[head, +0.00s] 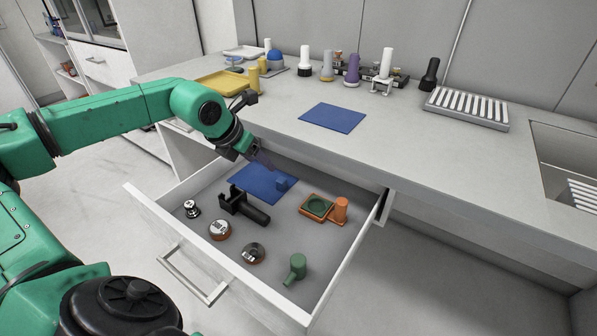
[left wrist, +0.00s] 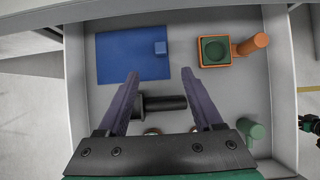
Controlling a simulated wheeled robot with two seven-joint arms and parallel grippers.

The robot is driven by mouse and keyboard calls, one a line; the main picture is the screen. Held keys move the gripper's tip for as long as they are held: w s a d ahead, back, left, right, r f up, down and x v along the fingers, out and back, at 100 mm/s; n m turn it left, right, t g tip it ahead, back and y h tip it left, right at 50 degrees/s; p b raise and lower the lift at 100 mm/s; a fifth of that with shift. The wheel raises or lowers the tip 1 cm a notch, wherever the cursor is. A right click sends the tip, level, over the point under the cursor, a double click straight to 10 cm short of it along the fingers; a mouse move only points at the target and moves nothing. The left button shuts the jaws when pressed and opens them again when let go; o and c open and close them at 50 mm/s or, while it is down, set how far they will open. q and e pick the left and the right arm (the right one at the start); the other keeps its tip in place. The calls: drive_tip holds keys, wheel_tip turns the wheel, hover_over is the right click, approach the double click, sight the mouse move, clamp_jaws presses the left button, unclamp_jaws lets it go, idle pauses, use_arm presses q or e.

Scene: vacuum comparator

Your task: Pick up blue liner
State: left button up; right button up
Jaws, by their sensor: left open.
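My left gripper (head: 259,160) is above the back of the drawer, over the liner. My right gripper is not in view.
The drawer (head: 152,215) also holds a black handled part (head: 250,210), an orange tray with a green ring (head: 317,206), an orange cylinder (head: 341,210) and a green piece (head: 296,268). The counter edge is behind the drawer. Another blue mat (head: 332,118) lies on the counter.

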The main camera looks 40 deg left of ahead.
sight(281, 180)
use_arm(q)
drive_tip(key=x, duration=1.4)
drive_tip(key=shift+w+f, duration=0.1)
drive_tip(key=shift+f, duration=0.05)
clamp_jaws()
